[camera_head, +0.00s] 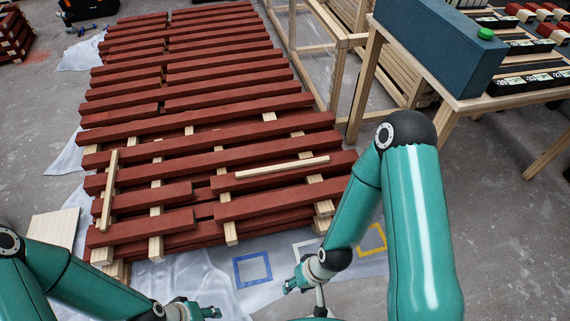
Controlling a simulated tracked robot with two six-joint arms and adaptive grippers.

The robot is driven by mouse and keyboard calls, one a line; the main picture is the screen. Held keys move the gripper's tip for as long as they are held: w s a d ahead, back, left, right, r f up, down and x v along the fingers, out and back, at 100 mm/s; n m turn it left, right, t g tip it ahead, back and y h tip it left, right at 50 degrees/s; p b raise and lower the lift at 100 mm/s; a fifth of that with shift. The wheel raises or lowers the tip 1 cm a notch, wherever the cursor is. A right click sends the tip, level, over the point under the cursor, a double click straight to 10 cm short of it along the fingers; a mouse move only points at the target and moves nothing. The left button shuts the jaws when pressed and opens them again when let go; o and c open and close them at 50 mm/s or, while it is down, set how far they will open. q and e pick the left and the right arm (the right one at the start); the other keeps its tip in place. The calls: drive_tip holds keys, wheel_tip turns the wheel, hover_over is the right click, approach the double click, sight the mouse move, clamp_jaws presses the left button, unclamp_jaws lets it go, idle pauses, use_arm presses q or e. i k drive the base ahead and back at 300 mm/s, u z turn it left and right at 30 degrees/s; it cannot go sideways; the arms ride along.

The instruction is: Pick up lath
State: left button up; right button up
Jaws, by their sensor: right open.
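A pale wooden lath (283,167) lies nearly level across the red battens at the right of the near part of the stack. Another pale lath (109,190) lies along the left side, across several battens. My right gripper (291,286) is open and empty, in front of the stack's near edge and apart from both laths. My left gripper (208,312) shows at the bottom edge, partly cut off, and its jaws are too small to judge. Neither lath is touched.
Red battens (230,133) lie in rows on pale bearers. Blue (252,285) and yellow (386,241) square outlines mark the floor sheet. A wooden table (453,99) with a blue box (440,45) stands at the right. A pale board (55,227) lies at left.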

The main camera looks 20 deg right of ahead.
sight(276, 169)
drive_tip(key=i, duration=0.85)
drive_tip(key=z, duration=0.2)
drive_tip(key=k, duration=0.85)
drive_tip(key=u, duration=0.2)
drive_tip(key=i, duration=0.85)
drive_tip(key=z, duration=0.05)
